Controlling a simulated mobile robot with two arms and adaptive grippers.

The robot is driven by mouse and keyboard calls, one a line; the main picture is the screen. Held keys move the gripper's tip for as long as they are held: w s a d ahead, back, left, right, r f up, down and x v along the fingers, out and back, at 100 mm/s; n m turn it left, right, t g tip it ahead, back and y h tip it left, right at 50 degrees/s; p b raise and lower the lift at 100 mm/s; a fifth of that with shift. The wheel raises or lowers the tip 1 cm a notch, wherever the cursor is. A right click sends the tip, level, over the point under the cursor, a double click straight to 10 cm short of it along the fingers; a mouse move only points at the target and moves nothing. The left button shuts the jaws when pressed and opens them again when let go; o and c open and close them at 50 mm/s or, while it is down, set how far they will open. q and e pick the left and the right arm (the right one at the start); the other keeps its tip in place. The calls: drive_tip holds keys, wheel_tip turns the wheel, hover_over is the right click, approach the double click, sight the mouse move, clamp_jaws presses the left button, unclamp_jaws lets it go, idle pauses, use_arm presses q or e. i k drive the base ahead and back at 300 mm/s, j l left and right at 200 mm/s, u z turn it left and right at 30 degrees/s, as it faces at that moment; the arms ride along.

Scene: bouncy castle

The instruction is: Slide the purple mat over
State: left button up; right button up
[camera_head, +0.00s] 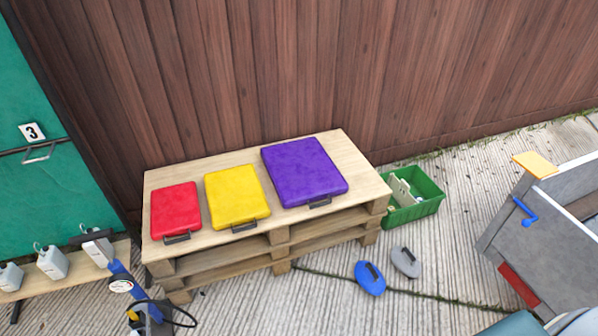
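The purple mat (304,172) is a thick square pad. It lies flat at the right end of a wooden pallet platform (345,158), with a dark handle (320,203) on its front edge. To its left lie a yellow mat (236,195) and, farther left, a smaller red mat (175,210), each with a dark front handle. A narrow gap separates the purple mat from the yellow one. Neither of my grippers shows in this view, and nothing is touching the purple mat.
A green crate (425,207) stands right of the platform. A blue pump-like device (122,284) stands front left. A grey cart (545,245) is at right. A wooden fence (330,70) rises behind.

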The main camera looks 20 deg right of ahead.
sight(301, 172)
drive_tip(key=i+l+u, duration=0.15)
drive_tip(key=i, duration=0.3)
drive_tip(key=i+l+u, duration=0.15)
drive_tip(key=i, duration=0.3)
drive_tip(key=i+l+u, duration=0.15)
drive_tip(key=i+l, duration=0.15)
drive_tip(key=i, duration=0.1)
